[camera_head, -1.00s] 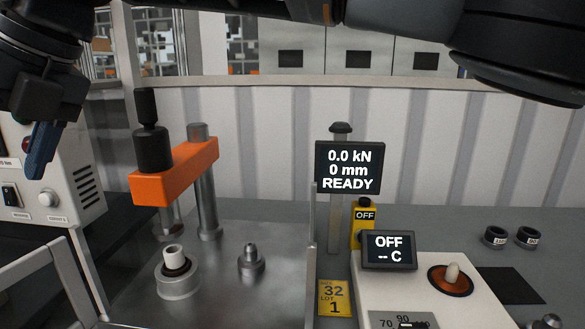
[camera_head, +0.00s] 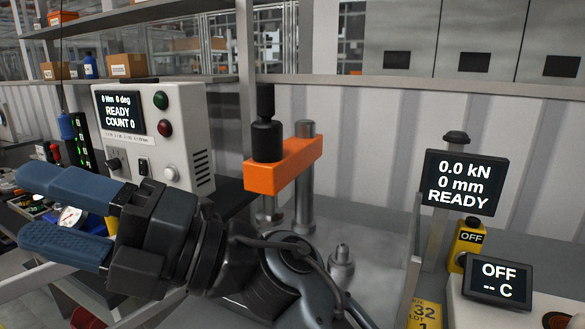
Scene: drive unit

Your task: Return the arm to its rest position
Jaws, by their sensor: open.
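My gripper (camera_head: 68,218) is at the left of the head view, its two blue fingers pointing left and spread apart.
An orange-headed press (camera_head: 283,168) stands behind my arm. A white controller box (camera_head: 170,130) reading READY, COUNT 0 stands behind my gripper. The force display (camera_head: 462,182), yellow OFF box (camera_head: 467,240) and heater display (camera_head: 497,281) are at right. A shelf edge (camera_head: 400,83) crosses above.

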